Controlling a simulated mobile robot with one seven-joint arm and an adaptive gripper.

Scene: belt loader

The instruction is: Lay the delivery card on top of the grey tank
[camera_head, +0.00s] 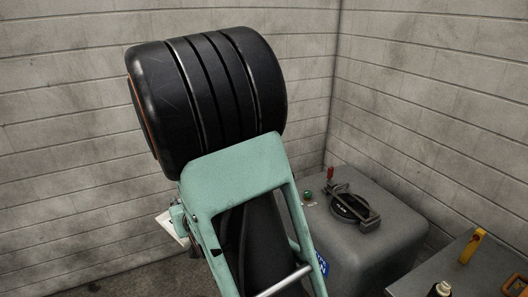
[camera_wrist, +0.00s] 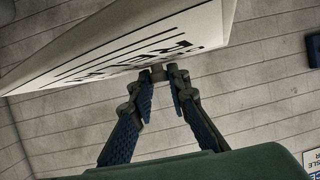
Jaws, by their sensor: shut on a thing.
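The delivery card (camera_wrist: 120,52) is a white sheet with black print. It hangs at the upper left of the wrist view, tilted. My gripper (camera_wrist: 165,72) has its two dark fingers shut on the card's lower edge. In the head view a white corner of the card (camera_head: 168,226) shows left of centre; the rest of it and most of my gripper are hidden. The grey tank (camera_head: 372,252) stands at the right, with rounded edges and a blue label on its front. The card is apart from the tank, to its left in the picture.
On the tank's top sit a dark round fitting with a bracket (camera_head: 352,208), a green button (camera_head: 308,195) and a red-tipped lever (camera_head: 330,174). The tank top's right and front parts look bare. A grey bench (camera_head: 460,278) at bottom right carries a yellow-handled item (camera_head: 472,245) and a bottle (camera_head: 440,289).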

